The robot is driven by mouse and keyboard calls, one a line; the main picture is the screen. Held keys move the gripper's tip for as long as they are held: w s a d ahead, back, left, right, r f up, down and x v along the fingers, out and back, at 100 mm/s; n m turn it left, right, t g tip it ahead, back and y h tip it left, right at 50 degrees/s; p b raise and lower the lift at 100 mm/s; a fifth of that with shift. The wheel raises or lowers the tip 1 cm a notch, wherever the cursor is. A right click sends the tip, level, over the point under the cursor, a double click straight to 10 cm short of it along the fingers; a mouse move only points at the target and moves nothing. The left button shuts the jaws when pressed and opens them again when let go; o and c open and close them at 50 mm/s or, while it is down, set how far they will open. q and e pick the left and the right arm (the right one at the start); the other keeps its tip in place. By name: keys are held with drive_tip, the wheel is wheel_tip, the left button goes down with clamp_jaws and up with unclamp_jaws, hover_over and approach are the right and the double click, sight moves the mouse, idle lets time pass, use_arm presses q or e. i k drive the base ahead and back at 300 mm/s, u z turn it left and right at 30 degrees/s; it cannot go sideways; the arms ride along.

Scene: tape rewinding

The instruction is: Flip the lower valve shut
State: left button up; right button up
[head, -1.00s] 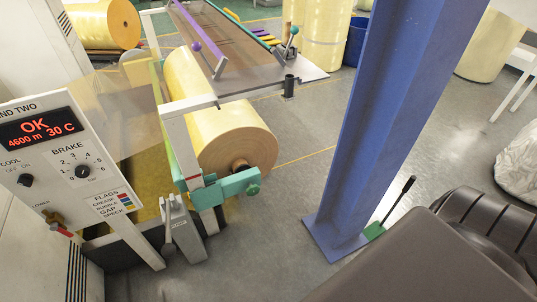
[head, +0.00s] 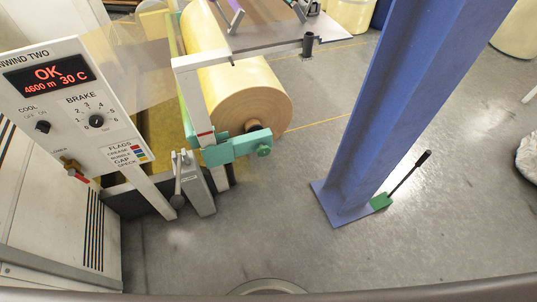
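The lower valve (head: 71,166) is a small brass valve with a red-tipped handle, low on the left side of the white control panel (head: 75,110). The word "LOWER" stands just above it. The red handle slants down to the right. Neither of my grippers shows in the head view, so I cannot see where they are relative to the valve.
A grey lever stand (head: 196,190) and a teal bracket (head: 237,146) stand right of the panel, by a large yellow roll (head: 247,95). A blue column (head: 385,100) with a green-based black lever (head: 405,178) is farther right. The grey floor (head: 260,235) between is clear.

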sight(72, 172)
drive_tip(key=k, duration=0.5)
drive_tip(key=u, duration=0.35)
drive_tip(key=i, duration=0.45)
drive_tip(key=u, duration=1.2)
drive_tip(key=k, duration=0.5)
drive_tip(key=u, duration=0.95)
drive_tip(key=i, duration=0.4)
